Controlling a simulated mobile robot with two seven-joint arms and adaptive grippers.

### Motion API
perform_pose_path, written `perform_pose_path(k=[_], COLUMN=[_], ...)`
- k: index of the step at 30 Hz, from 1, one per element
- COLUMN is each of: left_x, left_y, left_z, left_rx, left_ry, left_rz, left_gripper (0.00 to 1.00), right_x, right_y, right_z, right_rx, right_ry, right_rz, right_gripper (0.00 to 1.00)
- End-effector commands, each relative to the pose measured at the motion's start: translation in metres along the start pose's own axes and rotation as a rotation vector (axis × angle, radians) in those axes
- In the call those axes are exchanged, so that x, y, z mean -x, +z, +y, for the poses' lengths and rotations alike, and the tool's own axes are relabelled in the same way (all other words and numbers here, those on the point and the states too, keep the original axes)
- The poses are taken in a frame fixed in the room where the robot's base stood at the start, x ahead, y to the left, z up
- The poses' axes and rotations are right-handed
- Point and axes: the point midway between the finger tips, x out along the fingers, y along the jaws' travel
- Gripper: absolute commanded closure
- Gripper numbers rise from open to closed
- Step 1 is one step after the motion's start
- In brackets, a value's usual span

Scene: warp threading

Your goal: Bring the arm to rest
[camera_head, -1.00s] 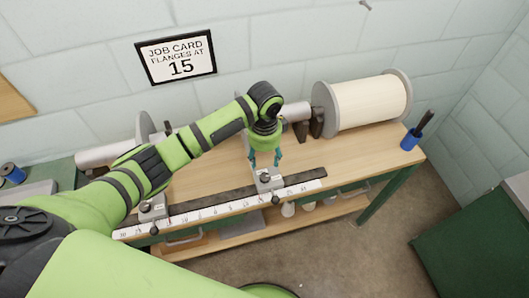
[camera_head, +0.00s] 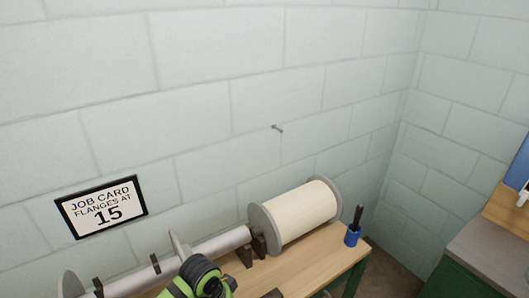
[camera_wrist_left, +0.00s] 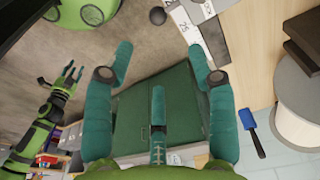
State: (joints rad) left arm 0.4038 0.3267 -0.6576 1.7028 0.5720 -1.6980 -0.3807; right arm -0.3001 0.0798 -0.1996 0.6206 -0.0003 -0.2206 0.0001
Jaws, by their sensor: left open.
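My left arm shows only at the bottom of the head view, as a green and black joint (camera_head: 203,275); its gripper is below that picture. In the left wrist view my left gripper (camera_wrist_left: 158,60) has its teal fingers spread apart, with nothing between them. Beyond the fingers I see floor and a dark green cabinet (camera_wrist_left: 160,105). My other arm's teal gripper (camera_wrist_left: 74,70) shows at the left of the wrist view, on a green arm; its fingers look spread.
A job card (camera_head: 101,207) reading "FLANGES AT 15" hangs on the block wall. A nail (camera_head: 277,128) sticks out above. A green cabinet (camera_head: 460,280) stands right.

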Motion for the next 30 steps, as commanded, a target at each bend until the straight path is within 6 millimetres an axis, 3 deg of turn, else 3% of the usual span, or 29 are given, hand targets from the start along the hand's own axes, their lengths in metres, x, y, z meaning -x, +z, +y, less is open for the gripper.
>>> perform_pose_path(k=[1,3,9,28,30], left_x=[-0.006,-0.008,-0.001,0.039,0.018], left_y=[0.003,0.009,0.047,0.163,0.162], left_z=[0.022,0.042,0.079,0.113,0.109], left_rx=[0.049,0.136,0.421,0.893,0.89], left_ry=[0.009,-0.001,-0.054,-0.245,-0.239], left_rz=[0.041,0.09,0.174,0.15,0.145], left_gripper=[0.43,0.43,0.43,0.43,0.43], right_x=[0.0,0.0,0.0,0.0,-0.005], right_y=[0.0,0.0,0.0,0.0,0.0], right_z=[0.0,0.0,0.0,-0.001,0.0], right_rx=[0.0,0.0,0.0,0.0,0.0], right_ry=[0.0,0.0,0.0,-0.001,-0.001], right_rz=[0.0,0.0,0.0,0.0,0.001], right_gripper=[0.62,0.62,0.62,0.62,0.62])
